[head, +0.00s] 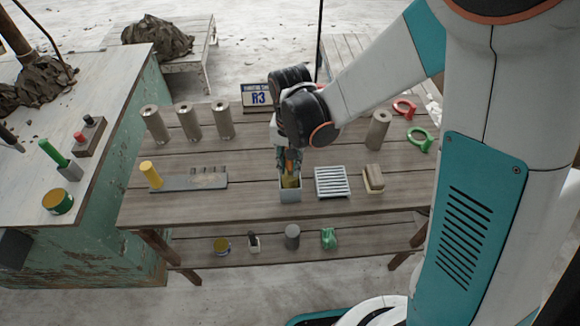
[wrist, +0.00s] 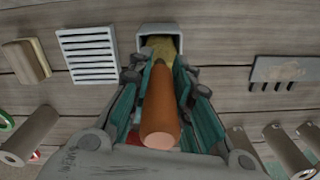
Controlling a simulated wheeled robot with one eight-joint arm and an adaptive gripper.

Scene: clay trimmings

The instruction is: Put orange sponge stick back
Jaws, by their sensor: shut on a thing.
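The orange sponge stick has an orange handle (wrist: 160,105) and a yellowish sponge end (wrist: 162,45). My gripper (head: 290,158) is shut on the handle, from above, over the grey open box (head: 290,196). The sponge end (head: 290,181) reaches into the box mouth, and the box rim (wrist: 142,30) surrounds it in the wrist view. Whether the sponge touches the box bottom is hidden. In the wrist view my gripper fingers (wrist: 158,85) lie on both sides of the handle.
A white slatted rack (head: 332,182) and a sponge-topped block (head: 373,179) stand right of the box. Grey cylinders (head: 188,121) and a R3 sign (head: 257,97) stand behind.

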